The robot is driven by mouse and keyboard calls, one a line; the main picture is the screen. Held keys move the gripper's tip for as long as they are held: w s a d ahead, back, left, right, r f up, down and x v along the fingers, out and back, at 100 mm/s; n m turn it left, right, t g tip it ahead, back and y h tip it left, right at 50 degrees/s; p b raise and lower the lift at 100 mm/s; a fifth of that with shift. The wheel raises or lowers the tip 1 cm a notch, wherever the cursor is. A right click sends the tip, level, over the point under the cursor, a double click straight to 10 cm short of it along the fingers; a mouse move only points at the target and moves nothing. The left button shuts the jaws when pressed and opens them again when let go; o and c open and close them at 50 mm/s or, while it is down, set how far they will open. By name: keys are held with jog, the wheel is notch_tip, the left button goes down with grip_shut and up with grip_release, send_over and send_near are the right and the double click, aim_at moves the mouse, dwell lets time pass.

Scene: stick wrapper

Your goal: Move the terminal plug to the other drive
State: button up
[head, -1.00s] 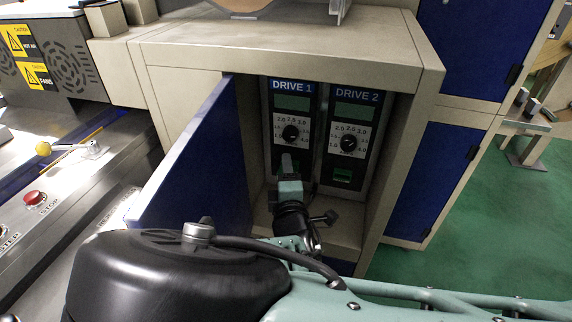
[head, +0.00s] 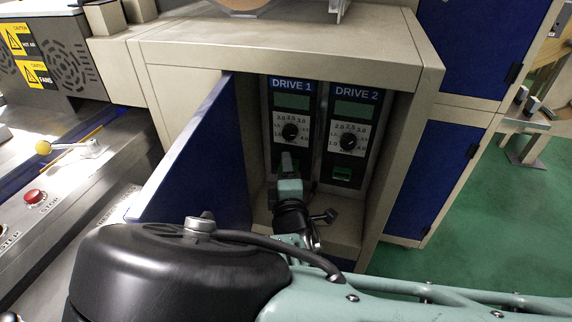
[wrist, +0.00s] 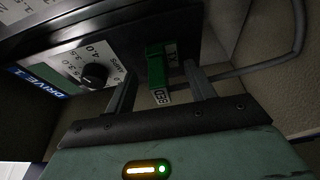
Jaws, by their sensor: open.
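The green terminal plug (wrist: 156,70) sits at the lower end of Drive 1 in the wrist view, between the two fingers of my open gripper (wrist: 160,92). I see gaps on both sides of it. In the head view my gripper (head: 287,163) is in front of the lower part of Drive 1 (head: 291,100) and hides the plug there. Drive 2 (head: 355,108) stands to the right, with a green terminal (head: 342,174) low on its face. In the wrist view, the Drive 1 dial (wrist: 94,76) is left of the plug.
Both drives are inside a beige cabinet (head: 290,50). Its blue door (head: 195,165) stands open on the left, close to my arm. The cabinet's right wall (head: 395,150) bounds the space. A grey cable (wrist: 255,68) runs right from near the plug.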

jog(key=shift+s+a, duration=0.15)
jog(key=shift+s, duration=0.1)
jog(key=shift+s, duration=0.25)
dwell(0.3)
grip_shut()
jog(key=shift+s+a, duration=0.1)
jog(key=shift+s+a, duration=0.25)
jog(key=shift+s, duration=0.45)
jog(key=shift+s, duration=0.1)
dwell(0.3)
